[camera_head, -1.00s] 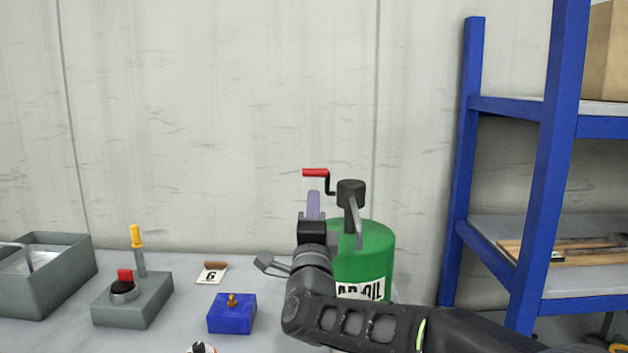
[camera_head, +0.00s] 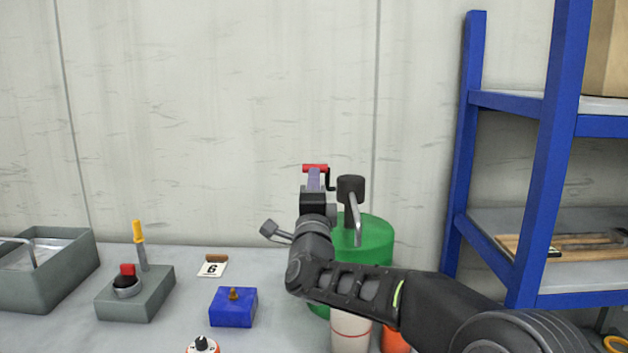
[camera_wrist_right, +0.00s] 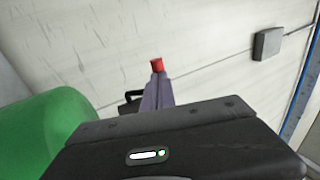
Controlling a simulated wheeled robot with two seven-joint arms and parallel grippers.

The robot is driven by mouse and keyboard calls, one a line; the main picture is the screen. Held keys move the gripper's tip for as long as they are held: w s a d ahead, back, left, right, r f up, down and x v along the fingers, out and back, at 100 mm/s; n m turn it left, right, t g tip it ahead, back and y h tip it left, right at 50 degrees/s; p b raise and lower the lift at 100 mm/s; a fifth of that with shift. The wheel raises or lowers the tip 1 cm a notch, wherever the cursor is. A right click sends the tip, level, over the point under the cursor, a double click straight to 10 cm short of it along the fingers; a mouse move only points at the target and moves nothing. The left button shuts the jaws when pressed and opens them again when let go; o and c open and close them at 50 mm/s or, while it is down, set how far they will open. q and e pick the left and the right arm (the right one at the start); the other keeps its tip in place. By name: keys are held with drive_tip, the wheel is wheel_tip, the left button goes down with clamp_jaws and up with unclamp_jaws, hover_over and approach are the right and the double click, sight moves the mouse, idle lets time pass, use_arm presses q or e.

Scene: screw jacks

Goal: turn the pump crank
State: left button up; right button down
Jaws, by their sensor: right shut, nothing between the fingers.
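The pump crank has a red handle (camera_head: 315,167) on a dark bent arm beside the dark pump head (camera_head: 351,188), on top of the green oil drum (camera_head: 372,238). My right gripper (camera_head: 314,178) is shut and empty, its purple-grey fingers pointing up just below and in front of the red handle. In the right wrist view the red handle (camera_wrist_right: 157,66) shows at the tips of the fingers (camera_wrist_right: 157,90); I cannot tell whether they touch. The green drum (camera_wrist_right: 45,135) fills the lower left there. My left gripper is not in view.
On the table stand a grey metal tray (camera_head: 78,278), a grey box with a red button and yellow-handled lever (camera_head: 150,295), a number 6 card (camera_head: 212,267) and a blue block (camera_head: 232,308). A white cylinder (camera_head: 351,333) stands in front of the drum. Blue shelving (camera_head: 545,160) rises at right.

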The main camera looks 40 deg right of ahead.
sight(315, 166)
drive_tip(key=r+g+y+p, duration=0.1)
drive_tip(key=p, duration=0.3)
drive_tip(key=w+d+r+g+y+p, duration=0.1)
drive_tip(key=r+g+p, duration=0.1)
drive_tip(key=p, duration=0.3)
drive_tip(key=w+d+r+g+y+p, duration=0.1)
drive_tip(key=p, duration=0.4)
drive_tip(key=shift+w+r+y, duration=0.2)
drive_tip(key=shift+r+y, duration=0.1)
drive_tip(key=shift+r, duration=0.05)
drive_tip(key=shift+w+d+f+p, duration=0.15)
drive_tip(key=shift+w+f+p, duration=0.1)
drive_tip(key=shift+p, duration=0.2)
drive_tip(key=shift+w+d, duration=0.2)
drive_tip(key=shift+w, duration=0.05)
drive_tip(key=shift+r+x, duration=0.2)
drive_tip(key=shift+x, duration=0.85)
drive_tip(key=shift+r+x, duration=0.15)
drive_tip(key=shift+x, duration=0.9)
drive_tip(key=shift+d, duration=0.1)
